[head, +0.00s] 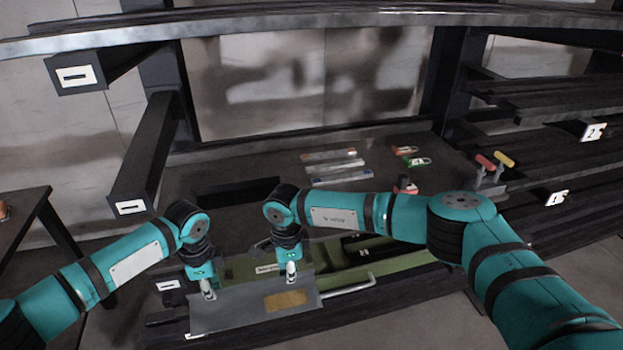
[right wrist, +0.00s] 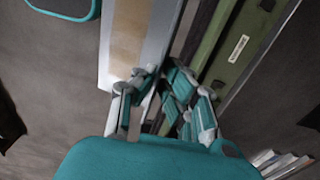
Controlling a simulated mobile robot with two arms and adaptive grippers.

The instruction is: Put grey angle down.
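The grey angle (head: 245,308), a long grey sheet piece with a tan patch on its face, is at the front of the work area in the head view. In the right wrist view the grey angle (right wrist: 122,68) fills the upper middle. My left gripper (head: 208,290) is at its upper edge near the left end, seemingly shut on it. My right gripper (head: 292,274) is at the same edge further right; in the wrist view its fingertips (right wrist: 158,76) close around the thin edge. Whether the angle touches what is below is hidden.
A green metal piece (head: 397,245) lies just behind the angle, with a bent light rod (head: 348,288) at its right. Flat strips (head: 338,167) and red- and green-handled tools (head: 418,162) lie further back. Dark shelves (head: 550,150) stand at the right.

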